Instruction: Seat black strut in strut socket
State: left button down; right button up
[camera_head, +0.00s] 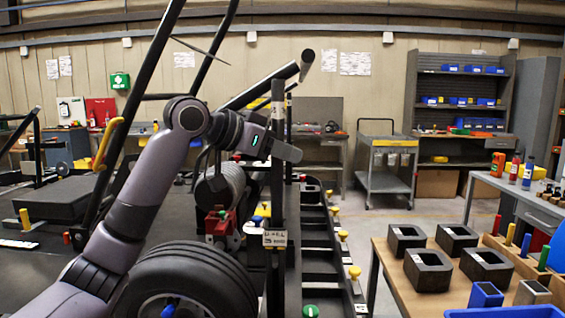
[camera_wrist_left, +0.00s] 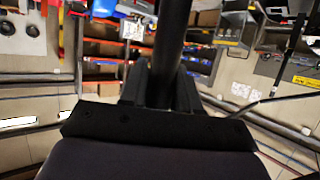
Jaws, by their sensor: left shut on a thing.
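My left gripper (camera_head: 280,150) is shut on the upright black strut (camera_head: 278,185) in the head view. In the left wrist view, the black strut (camera_wrist_left: 168,50) passes between the two dark fingers of the left gripper (camera_wrist_left: 160,88). The strut stands about vertical beside the kart, with its top above the gripper. Its lower part runs down to a small white label plate (camera_head: 275,239) near the wheel. The strut socket is not clearly visible; I cannot tell whether the strut's lower end is inside it. My right gripper is not in view.
A kart wheel (camera_head: 188,285) and a grey cylinder (camera_head: 220,186) are close to the left of the strut. A dark slanted tube (camera_head: 262,86) passes near the gripper. A dark compartment rack (camera_head: 318,240) lies to the right. Black blocks (camera_head: 428,270) stand on a wooden table.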

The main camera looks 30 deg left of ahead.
pick_arm(q)
jog(key=shift+f, duration=0.75)
jog(key=c, duration=0.8)
grip_release()
jog(key=b+v, duration=0.1)
jog(key=v, duration=1.1)
